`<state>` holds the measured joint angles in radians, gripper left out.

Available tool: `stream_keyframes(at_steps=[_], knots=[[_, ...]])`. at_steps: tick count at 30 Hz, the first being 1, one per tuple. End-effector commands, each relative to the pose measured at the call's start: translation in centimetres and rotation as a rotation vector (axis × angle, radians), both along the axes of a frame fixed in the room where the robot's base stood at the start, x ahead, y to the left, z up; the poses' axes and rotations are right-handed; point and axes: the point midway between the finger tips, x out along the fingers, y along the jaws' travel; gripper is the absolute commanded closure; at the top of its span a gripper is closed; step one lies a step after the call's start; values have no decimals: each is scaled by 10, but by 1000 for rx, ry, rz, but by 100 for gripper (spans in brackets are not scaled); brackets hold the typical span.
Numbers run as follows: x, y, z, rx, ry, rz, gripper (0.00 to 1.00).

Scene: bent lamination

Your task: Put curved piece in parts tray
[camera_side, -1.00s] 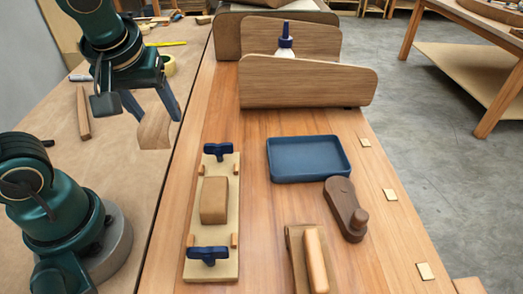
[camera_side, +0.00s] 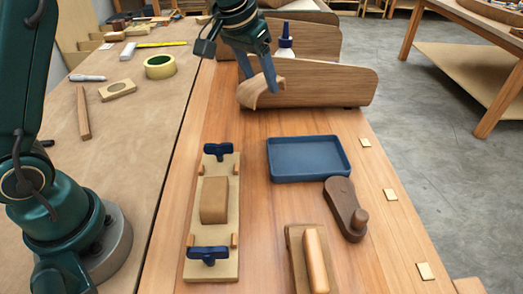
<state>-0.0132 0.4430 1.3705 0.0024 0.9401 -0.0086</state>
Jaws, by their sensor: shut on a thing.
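My gripper (camera_side: 267,78) is at the top centre, pointing down, shut on the curved piece (camera_side: 250,93). The curved piece is a small bent strip of light brown wood, held in the air. Its grain blends with the large wooden panel behind it, so its outline is hard to make out. The parts tray (camera_side: 308,158) is a blue, shallow, rounded rectangle, empty, on the bench. My gripper is up and to the left of the tray in the picture, apart from it.
Large wooden panels (camera_side: 330,86) stand upright behind the tray, with a blue-capped glue bottle (camera_side: 285,42) between them. A clamping board (camera_side: 226,262) with a wooden block (camera_side: 214,200) lies left of the tray. A dark wooden tool (camera_side: 343,205) sits close to its front right corner.

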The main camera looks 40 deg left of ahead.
Motion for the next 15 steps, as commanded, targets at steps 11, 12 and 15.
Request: stream_keyframes(at_steps=[11,12,15], knots=[[8,-36,-43,1,5,-1,92],[10,-45,-48,2,4,-1,92],[14,-66,-61,3,4,-1,92]])
